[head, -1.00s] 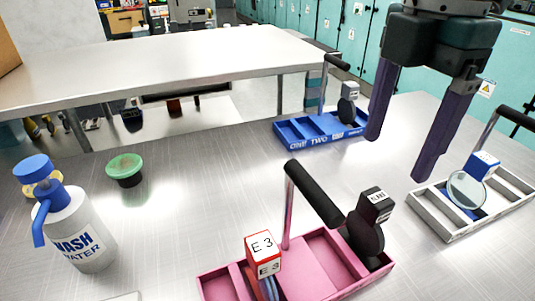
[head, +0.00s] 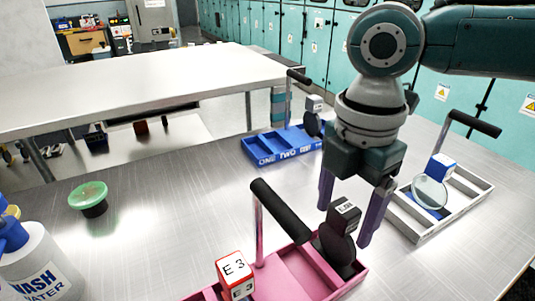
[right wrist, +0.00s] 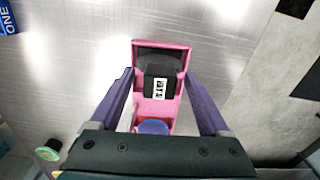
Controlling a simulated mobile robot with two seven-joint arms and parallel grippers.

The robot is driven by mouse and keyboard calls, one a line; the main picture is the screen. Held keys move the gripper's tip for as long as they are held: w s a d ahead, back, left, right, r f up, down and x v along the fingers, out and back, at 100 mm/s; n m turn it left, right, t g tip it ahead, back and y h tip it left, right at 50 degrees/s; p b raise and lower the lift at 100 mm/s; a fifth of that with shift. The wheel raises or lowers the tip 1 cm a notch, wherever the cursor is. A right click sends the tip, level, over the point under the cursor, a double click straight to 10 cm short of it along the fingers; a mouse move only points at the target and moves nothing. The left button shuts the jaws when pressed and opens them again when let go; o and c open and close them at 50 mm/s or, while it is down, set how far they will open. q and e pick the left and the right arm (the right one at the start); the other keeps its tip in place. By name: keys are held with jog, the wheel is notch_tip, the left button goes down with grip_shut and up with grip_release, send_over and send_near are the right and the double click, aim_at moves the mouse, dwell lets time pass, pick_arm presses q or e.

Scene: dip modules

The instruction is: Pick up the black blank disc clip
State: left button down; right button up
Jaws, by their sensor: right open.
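The black blank disc clip (head: 337,246), a black block with a white label above a dark disc, stands in the right end compartment of the pink tray (head: 303,262). My right gripper (head: 344,227) is open over it, one finger on each side in the head view. In the right wrist view the clip's black block (right wrist: 158,68) shows between the two open fingertips (right wrist: 158,74); I cannot tell whether they touch it. My left gripper is not in view.
A red-and-white E3 clip (head: 235,268) shares the pink tray. The tray's black handle (head: 281,210) rises left of my fingers. A blue tray (head: 270,147) and a white tray (head: 420,222), each with a disc clip, stand nearby. A wash bottle (head: 38,262) and a green-lidded pot (head: 88,197) are at left.

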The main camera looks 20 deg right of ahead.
jog(key=shift+c, duration=0.2)
grip_shut()
dwell(0.3)
